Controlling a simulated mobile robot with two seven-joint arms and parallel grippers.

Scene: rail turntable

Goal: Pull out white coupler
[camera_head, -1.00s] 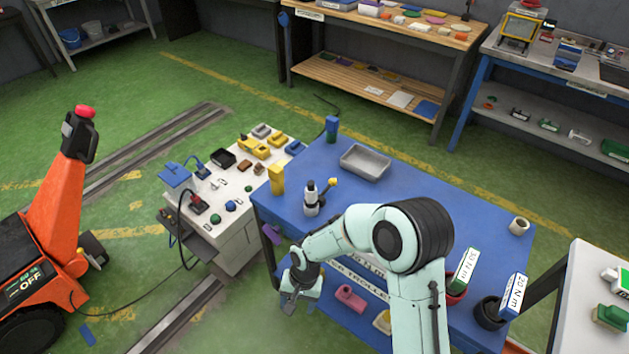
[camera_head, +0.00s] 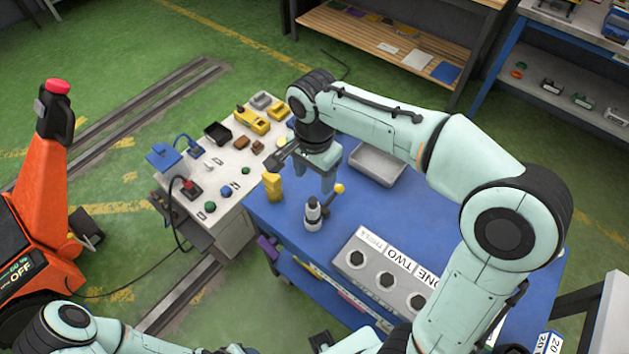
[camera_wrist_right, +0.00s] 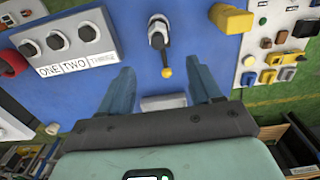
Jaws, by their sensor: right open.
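A white upright fitting with a dark top (camera_head: 313,212) stands on the blue table (camera_head: 283,224), with a yellow-knobbed lever (camera_head: 339,188) beside it. It is the likeliest white coupler, but I cannot tell for sure. It also shows in the right wrist view (camera_wrist_right: 157,30), with the yellow knob pointing toward me. My right gripper (camera_head: 327,185) hangs over the table just behind the fitting. Its two fingers are spread and empty in the right wrist view (camera_wrist_right: 165,85), with the knob between them in the picture. My left arm shows at the bottom left; its gripper is out of sight.
A grey block labelled ONE, TWO and THREE (camera_head: 372,262) with dark round knobs lies on the table. A yellow block (camera_head: 272,187) stands at the left edge. A grey tray (camera_head: 377,163) is behind. A white bench with small parts (camera_head: 225,170) adjoins on the left.

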